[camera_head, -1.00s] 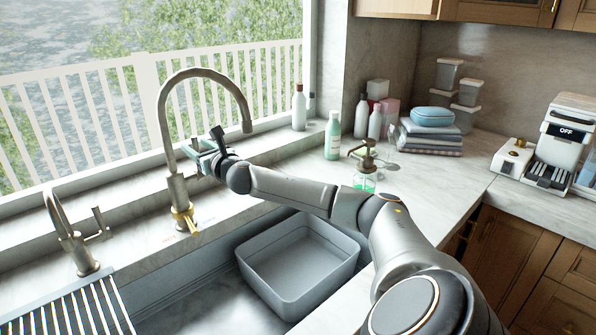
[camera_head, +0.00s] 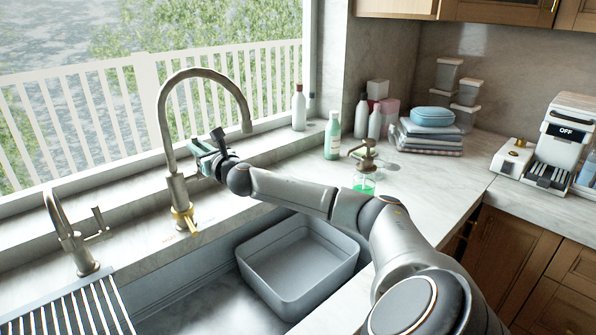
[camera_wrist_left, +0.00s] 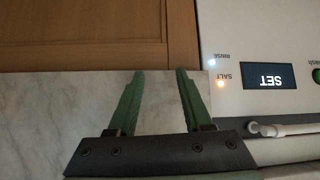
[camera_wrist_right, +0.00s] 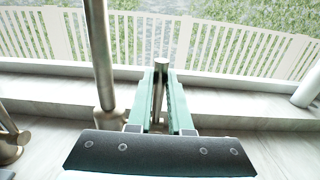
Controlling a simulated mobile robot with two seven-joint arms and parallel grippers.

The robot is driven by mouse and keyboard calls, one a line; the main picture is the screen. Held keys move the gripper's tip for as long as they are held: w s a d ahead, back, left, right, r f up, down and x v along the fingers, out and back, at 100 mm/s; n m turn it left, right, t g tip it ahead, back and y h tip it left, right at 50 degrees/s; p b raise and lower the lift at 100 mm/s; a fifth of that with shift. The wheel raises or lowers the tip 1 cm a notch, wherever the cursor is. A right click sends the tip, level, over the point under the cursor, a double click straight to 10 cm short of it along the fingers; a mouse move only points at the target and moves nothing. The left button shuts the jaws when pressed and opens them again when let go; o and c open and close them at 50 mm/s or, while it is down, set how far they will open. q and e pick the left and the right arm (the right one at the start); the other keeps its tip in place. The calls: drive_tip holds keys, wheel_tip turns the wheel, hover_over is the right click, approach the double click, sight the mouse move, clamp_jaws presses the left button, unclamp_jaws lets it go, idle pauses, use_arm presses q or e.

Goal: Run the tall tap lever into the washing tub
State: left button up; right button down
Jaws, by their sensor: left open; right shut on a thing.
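The tall tap (camera_head: 178,190) stands behind the sink, with its arched metal spout ending high at the tub's back left. My right gripper (camera_wrist_right: 160,90) is shut on the tap's slim metal lever (camera_wrist_right: 160,66), which shows upright between the green fingers in the right wrist view. In the head view that gripper (camera_head: 208,156) is just right of the tap column, and its fingers partly hide the lever. The grey washing tub (camera_head: 262,283) sits in the sink. No water stream shows below the spout. My left gripper (camera_wrist_left: 158,100) is open and empty.
A smaller tap (camera_head: 75,245) and a striped rack (camera_head: 75,312) are at the left. A soap dispenser (camera_head: 364,182) stands beside my right forearm, with bottles (camera_head: 333,135) behind. A white appliance (camera_wrist_left: 245,45) with a display is near my left gripper.

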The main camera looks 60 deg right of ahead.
drive_tip(key=shift+w+r, duration=0.15)
drive_tip(key=shift+r, duration=0.1)
drive_tip(key=shift+s+a+f+t+h, duration=0.3)
drive_tip(key=shift+s+f+t, duration=0.3)
drive_tip(key=shift+t, duration=0.4)
drive_tip(key=shift+s+a+f+t+h, duration=0.2)
drive_tip(key=shift+s+a+f+t, duration=0.15)
drive_tip(key=shift+s+t, duration=0.55)
drive_tip(key=shift+w, duration=0.1)
idle(5.8)
